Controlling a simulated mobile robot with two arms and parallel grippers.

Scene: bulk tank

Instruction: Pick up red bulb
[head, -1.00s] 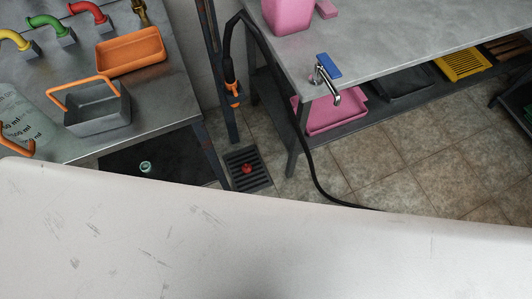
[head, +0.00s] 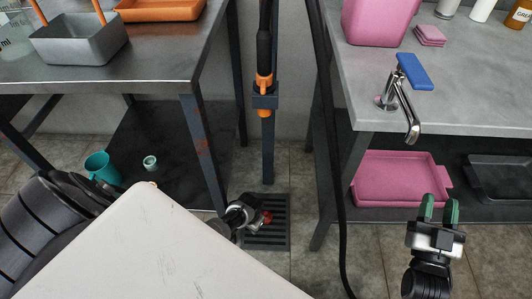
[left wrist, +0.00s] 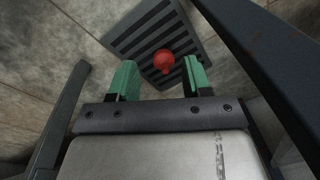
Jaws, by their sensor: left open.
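The red bulb (head: 267,217) lies on the dark slotted floor drain (head: 268,241), low between the two tables. In the left wrist view the bulb (left wrist: 164,61) is on the drain slats, just beyond the fingertips and roughly midway between them. My left gripper (left wrist: 160,79) is open with green fingers apart and nothing between them. In the head view it reaches down beside the bulb, partly hidden by the white surface in front. My right gripper (head: 440,209) is open and empty, in front of the right table.
A steel table (head: 150,65) stands left and a grey table (head: 460,90) right; their legs flank the drain. A black hose (head: 327,130) hangs close to the drain's right. A teal cup (head: 101,168) sits on the lower left shelf. The white surface (head: 150,250) blocks the near view.

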